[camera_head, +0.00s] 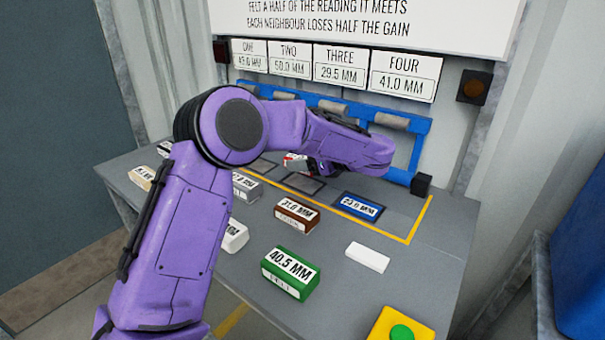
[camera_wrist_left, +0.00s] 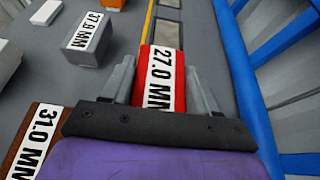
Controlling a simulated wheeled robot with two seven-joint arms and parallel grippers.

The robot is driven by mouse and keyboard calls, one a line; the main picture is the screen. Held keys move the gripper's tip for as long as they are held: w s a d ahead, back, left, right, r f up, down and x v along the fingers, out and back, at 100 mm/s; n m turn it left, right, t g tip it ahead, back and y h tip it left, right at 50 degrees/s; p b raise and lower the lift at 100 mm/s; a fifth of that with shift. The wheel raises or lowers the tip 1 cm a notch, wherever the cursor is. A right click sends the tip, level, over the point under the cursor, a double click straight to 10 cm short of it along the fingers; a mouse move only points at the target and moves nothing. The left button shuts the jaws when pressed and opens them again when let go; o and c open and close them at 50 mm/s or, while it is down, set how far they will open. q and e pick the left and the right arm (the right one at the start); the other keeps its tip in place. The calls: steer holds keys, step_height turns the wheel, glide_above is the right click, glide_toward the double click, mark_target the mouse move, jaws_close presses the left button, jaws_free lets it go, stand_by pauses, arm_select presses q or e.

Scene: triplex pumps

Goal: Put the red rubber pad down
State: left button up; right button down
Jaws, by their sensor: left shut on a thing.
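The red rubber pad (camera_wrist_left: 166,75), with a white label reading 27.0 MM, is between the two fingers of my left gripper (camera_wrist_left: 160,85) in the left wrist view. The gripper is shut on it. In the head view a small part of the red pad (camera_head: 295,162) shows beside my purple left arm, over the back part of the table. The arm hides most of the pad and the fingers there. I cannot tell whether the pad touches the table. My right gripper is not in view.
On the grey table (camera_head: 335,285) are a brown block (camera_head: 296,214), a green block (camera_head: 290,272), a blue block (camera_head: 359,206) in a marked area, and a white block (camera_head: 367,257). A blue frame (camera_head: 416,140) stands behind. A green button (camera_head: 401,332) is at front right.

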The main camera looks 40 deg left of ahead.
mark_target(303, 183)
arm_select(q)
steer(key=f, duration=0.1)
steer(key=w+a+f, duration=0.1)
steer(key=f, duration=0.1)
steer(key=a+f, duration=0.1)
steer(key=f, duration=0.1)
steer(key=shift+w+f, duration=0.25)
steer(key=shift+w, duration=0.05)
steer(key=shift+f, duration=0.45)
steer(key=o, duration=1.1)
steer(key=shift+o, duration=0.2)
steer(key=shift+r, duration=0.2)
steer(key=b+v, duration=0.1)
steer(key=v, duration=1.1)
